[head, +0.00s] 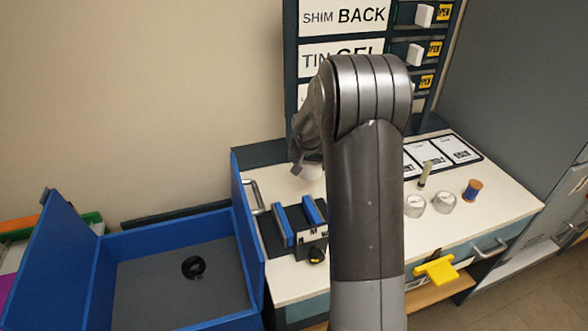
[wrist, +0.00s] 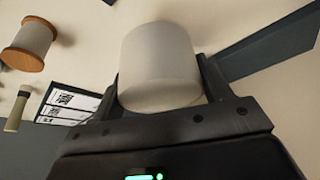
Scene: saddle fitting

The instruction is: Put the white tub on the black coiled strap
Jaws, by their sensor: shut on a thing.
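The white tub (wrist: 160,55) is held between the two dark fingers of my gripper (wrist: 163,88) in the wrist view. The fingers are shut on its sides. In the head view my gripper (head: 300,168) shows only in part at the left of my arm, above the back of the white worktop, and the tub is hard to make out there. The black coiled strap (head: 193,267) lies on the grey floor of the open blue box at the lower left, well away from my gripper. The strap is not in the wrist view.
The blue box (head: 185,222) has raised walls beside the worktop (head: 280,180). A black rack with blue bars (head: 283,224) stands near the worktop's left edge. Two round clear-sided containers (head: 430,204) and an orange-ended spool (head: 472,190) stand at right. A labelled cabinet (head: 345,18) rises behind.

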